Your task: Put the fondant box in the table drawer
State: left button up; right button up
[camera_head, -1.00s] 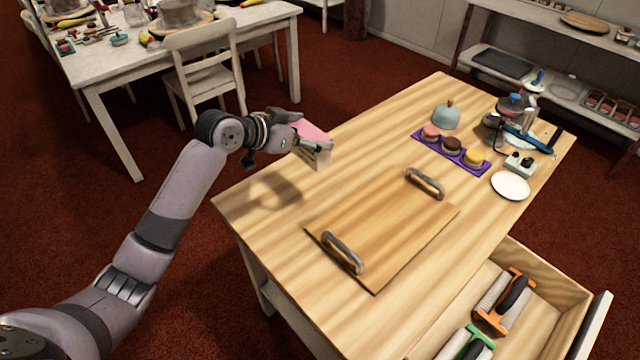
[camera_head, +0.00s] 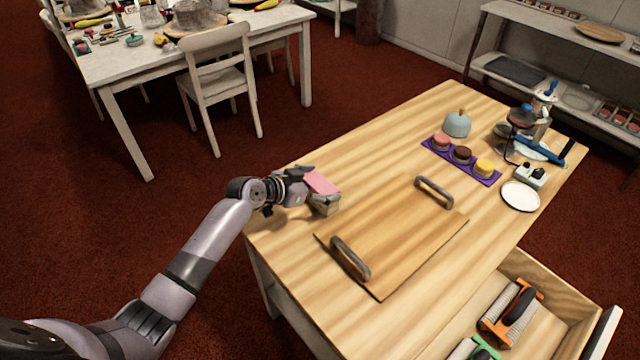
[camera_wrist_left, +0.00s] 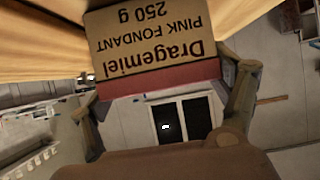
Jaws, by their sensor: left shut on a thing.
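My left gripper (camera_head: 325,202) is shut on the fondant box (camera_head: 321,182), over the left part of the wooden table (camera_head: 290,250). The box shows a pink face in the head view. In the left wrist view the fondant box (camera_wrist_left: 150,42) fills the top middle, with its "Dragemiel PINK FONDANT 250 g" label upside down and a finger on each side. Whether the box touches the tabletop is unclear. The table drawer (camera_head: 552,282) is pulled open at the lower right; its near part is cut off by the frame. My right gripper is not in view.
The drawer holds an orange-framed tool (camera_head: 512,310) and a green-framed one (camera_head: 478,348). A wooden board (camera_head: 395,235) with two handles lies between my left gripper and the drawer. A purple tray (camera_head: 460,165) of cakes and a white plate (camera_head: 520,196) are farther back.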

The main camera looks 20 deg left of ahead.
pick_arm(q)
jog(key=o, duration=0.9)
jog(key=shift+f, duration=0.15)
jog(key=o, duration=0.4)
